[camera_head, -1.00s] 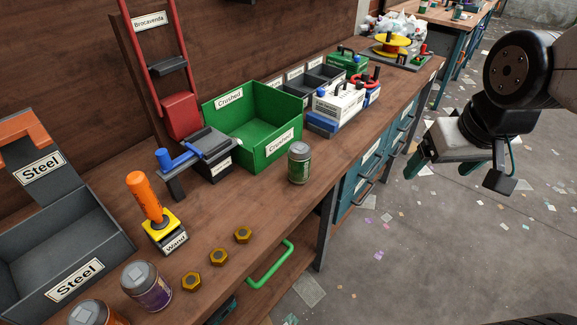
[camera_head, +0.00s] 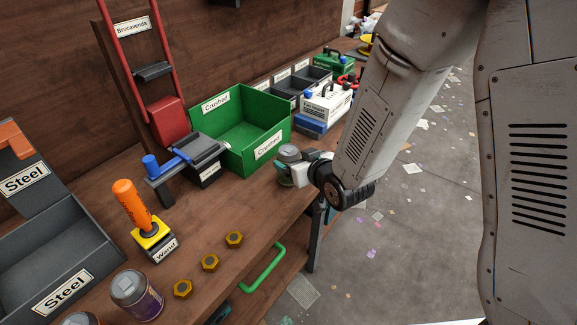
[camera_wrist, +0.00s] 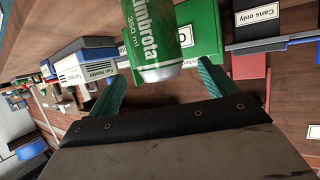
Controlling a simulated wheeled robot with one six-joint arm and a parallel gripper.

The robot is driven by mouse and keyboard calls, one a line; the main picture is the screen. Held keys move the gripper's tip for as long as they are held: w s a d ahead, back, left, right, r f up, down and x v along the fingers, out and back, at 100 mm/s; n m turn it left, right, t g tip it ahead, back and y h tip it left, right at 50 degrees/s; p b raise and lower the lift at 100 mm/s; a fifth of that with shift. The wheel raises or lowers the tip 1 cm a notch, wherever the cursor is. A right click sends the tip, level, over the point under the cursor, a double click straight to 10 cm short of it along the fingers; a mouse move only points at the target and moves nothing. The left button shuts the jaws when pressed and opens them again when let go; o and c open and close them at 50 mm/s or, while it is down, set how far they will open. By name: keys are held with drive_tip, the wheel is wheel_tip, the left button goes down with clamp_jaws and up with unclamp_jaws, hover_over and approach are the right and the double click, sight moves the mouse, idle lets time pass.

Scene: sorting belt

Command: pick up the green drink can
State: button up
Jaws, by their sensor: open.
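The green drink can (camera_wrist: 157,35) stands in the wrist view just ahead of and between the two green fingers of my gripper (camera_wrist: 163,66). Its silver end shows near the finger tips, and the fingers are apart with a gap on each side of it. In the head view the can's grey top (camera_head: 289,152) shows on the bench in front of the green bin, and my gripper (camera_head: 291,172) is beside it, coming from the right. The lower part of the can is largely hidden there by my gripper.
The green "Crushed" bin (camera_head: 222,106) is close behind the can. The bench edge is under my arm.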

sight(286, 158)
drive_tip(key=x, duration=0.7)
drive_tip(key=shift+d+f, duration=0.1)
drive_tip(key=shift+f, duration=0.05)
drive_tip(key=c, duration=1)
